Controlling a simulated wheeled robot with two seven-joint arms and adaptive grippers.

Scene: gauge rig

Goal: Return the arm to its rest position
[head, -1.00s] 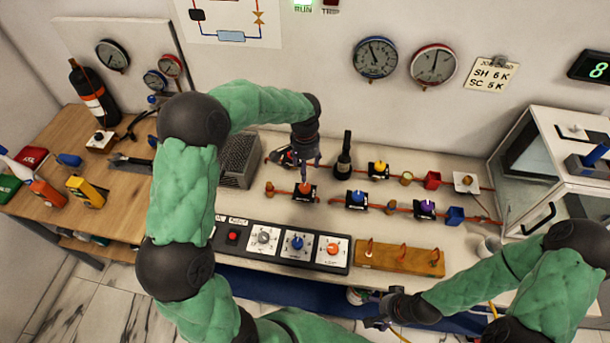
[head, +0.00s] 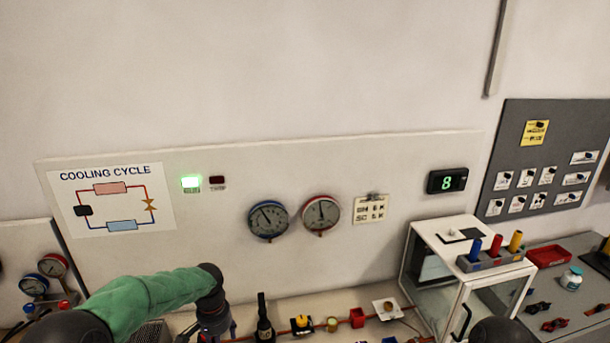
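My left arm, in a green sleeve with dark joints, comes in at the lower left of the head view and reaches over the bench.
A glass-sided cabinet (head: 431,251) stands to the right, with coloured cylinders in a rack (head: 493,263) on top. Two gauges (head: 268,219) hang on the wall panel. The green RUN lamp (head: 191,184) is lit.

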